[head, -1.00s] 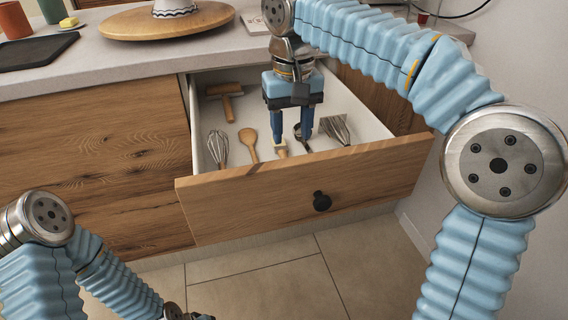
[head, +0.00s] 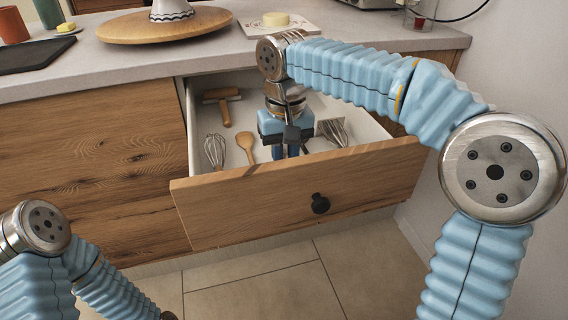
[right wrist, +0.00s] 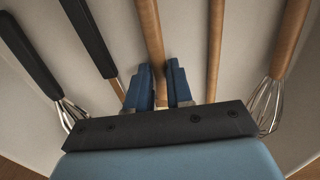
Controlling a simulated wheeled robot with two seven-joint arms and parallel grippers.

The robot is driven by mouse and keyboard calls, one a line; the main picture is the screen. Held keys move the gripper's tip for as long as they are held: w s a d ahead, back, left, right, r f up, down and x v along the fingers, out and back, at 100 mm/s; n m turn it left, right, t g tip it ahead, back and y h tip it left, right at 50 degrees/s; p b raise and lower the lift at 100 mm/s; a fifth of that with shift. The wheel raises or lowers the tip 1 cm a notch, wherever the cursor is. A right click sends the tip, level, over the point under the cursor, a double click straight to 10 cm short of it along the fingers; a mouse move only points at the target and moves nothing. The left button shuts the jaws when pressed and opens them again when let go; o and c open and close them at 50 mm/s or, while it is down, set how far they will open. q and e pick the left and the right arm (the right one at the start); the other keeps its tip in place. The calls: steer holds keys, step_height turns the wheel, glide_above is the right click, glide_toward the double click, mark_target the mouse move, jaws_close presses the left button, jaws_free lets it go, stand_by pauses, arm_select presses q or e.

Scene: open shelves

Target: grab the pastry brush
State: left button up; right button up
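In the right wrist view the wooden handle, which I take for the pastry brush (right wrist: 150,30), runs between the two fingertips. Its brush head is hidden by my right gripper in the head view. My right gripper (right wrist: 160,82) points down into the open drawer, its fingers apart on either side of the handle; firm contact on both sides does not show. It also shows in the head view (head: 291,150). My left gripper is out of frame; only part of my left arm shows at lower left.
The drawer (head: 300,195) also holds a whisk (head: 215,150), a wooden spoon (head: 246,143), a wooden tool (head: 222,98) and a black-handled utensil (right wrist: 88,35) close beside the fingers. The drawer walls bound the space. The counter (head: 225,45) overhangs behind.

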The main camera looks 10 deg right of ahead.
jaws_close()
